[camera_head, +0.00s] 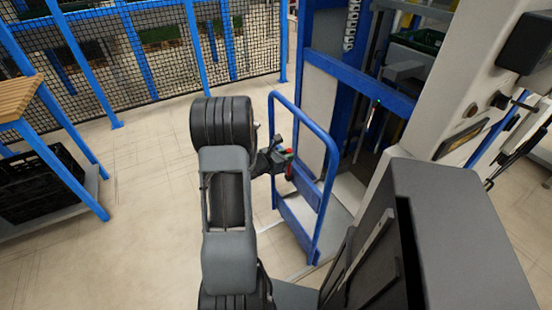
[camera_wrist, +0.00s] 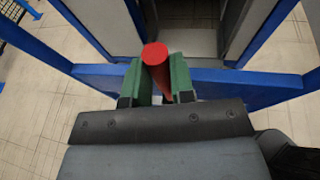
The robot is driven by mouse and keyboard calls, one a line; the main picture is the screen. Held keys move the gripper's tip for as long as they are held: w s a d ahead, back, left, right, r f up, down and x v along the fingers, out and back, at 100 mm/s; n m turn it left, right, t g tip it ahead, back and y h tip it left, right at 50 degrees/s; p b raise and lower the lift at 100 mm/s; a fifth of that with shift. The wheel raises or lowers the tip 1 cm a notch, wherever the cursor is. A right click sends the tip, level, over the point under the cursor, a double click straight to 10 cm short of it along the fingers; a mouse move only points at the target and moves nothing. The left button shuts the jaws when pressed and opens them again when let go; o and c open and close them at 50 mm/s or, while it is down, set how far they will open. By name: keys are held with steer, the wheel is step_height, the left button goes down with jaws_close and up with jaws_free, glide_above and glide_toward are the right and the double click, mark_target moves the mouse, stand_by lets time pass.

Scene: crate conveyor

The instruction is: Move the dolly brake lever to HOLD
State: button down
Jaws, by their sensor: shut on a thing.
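The blue dolly (camera_head: 318,148) stands on the floor right of the middle in the head view, with its tubular handle frame upright. My gripper (camera_head: 286,162) is at the left side of this frame. In the wrist view, the red brake lever (camera_wrist: 156,60) with its round end stands between the green fingers of my gripper (camera_wrist: 161,82), which are shut on it. A blue crossbar (camera_wrist: 235,76) of the dolly runs behind the lever. The lever's base is hidden by my gripper. I see no HOLD marking and cannot tell the lever's setting.
A blue lift frame (camera_head: 358,75) stands close behind the dolly. A black mesh fence (camera_head: 150,55) with blue posts closes the back left. A wood-topped bench (camera_head: 16,97) with a black crate (camera_head: 42,188) below is at the left. The floor (camera_head: 130,200) between is clear.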

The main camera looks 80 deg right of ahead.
steer(key=shift+s+r, duration=0.15)
steer(key=shift+s, duration=0.05)
steer(key=shift+a, duration=0.1)
steer(key=c, duration=1.1)
jaws_free()
steer(key=shift+s, duration=0.1)
steer(key=shift+o, duration=0.7)
steer(key=p+v, duration=0.1)
steer(key=v, duration=1.3)
